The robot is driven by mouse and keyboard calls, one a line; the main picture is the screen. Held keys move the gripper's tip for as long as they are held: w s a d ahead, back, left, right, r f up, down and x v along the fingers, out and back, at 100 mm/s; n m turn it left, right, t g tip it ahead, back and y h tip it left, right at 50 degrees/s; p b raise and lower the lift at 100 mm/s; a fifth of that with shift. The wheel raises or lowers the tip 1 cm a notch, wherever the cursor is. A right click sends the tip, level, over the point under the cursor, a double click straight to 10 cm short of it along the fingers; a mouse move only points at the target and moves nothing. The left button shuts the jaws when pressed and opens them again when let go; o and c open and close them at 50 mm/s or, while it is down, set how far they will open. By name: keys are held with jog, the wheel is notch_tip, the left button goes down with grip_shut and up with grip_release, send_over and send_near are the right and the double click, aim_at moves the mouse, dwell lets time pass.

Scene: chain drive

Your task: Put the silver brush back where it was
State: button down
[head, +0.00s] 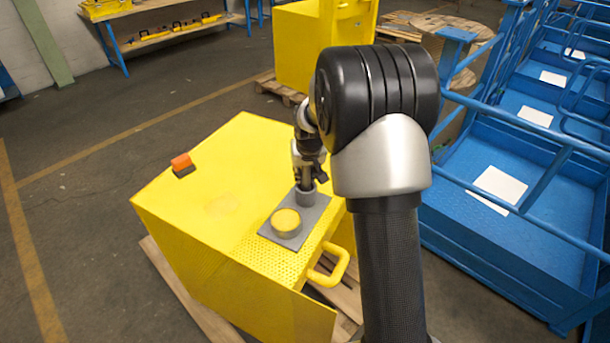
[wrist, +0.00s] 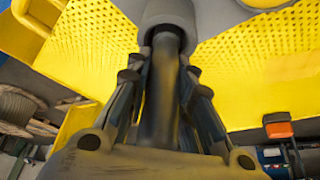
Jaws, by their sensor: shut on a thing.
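My gripper (head: 307,178) is over the right side of the yellow box top, pointing down at a grey round cup (head: 306,196). The cup stands on a grey plate (head: 268,232). In the wrist view my fingers (wrist: 160,85) are closed around the upright dark grey shaft of the silver brush (wrist: 160,105). The shaft's far end goes into the mouth of the grey cup (wrist: 167,12), so that end is hidden. How deep it sits cannot be told. In the head view the brush is mostly hidden by my gripper.
A yellow round lid-like piece (head: 286,221) sits on the plate beside the cup. An orange and black block (head: 181,161) lies at the box's left edge. The yellow box top (head: 225,160) is otherwise clear. Blue railings (head: 530,140) stand to the right.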

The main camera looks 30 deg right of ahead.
jog(key=c, duration=1.4)
grip_release()
jog(key=shift+f, duration=0.15)
jog(key=shift+r, duration=0.4)
jog(key=p+v, duration=0.3)
jog(key=v, duration=0.8)
jog(key=s+a+r+n, duration=0.1)
jog(key=s+a+r, duration=0.85)
jog(key=s, duration=0.25)
jog(key=s+a, duration=0.2)
jog(key=s, duration=0.4)
jog(key=s+a+n+y, duration=0.1)
jog(key=s+a, duration=0.1)
jog(key=s, duration=0.5)
jog(key=s+a+n, duration=0.1)
jog(key=s+a, duration=0.1)
jog(key=s, duration=0.4)
jog(key=shift+s+a, duration=0.1)
jog(key=shift+s, duration=0.1)
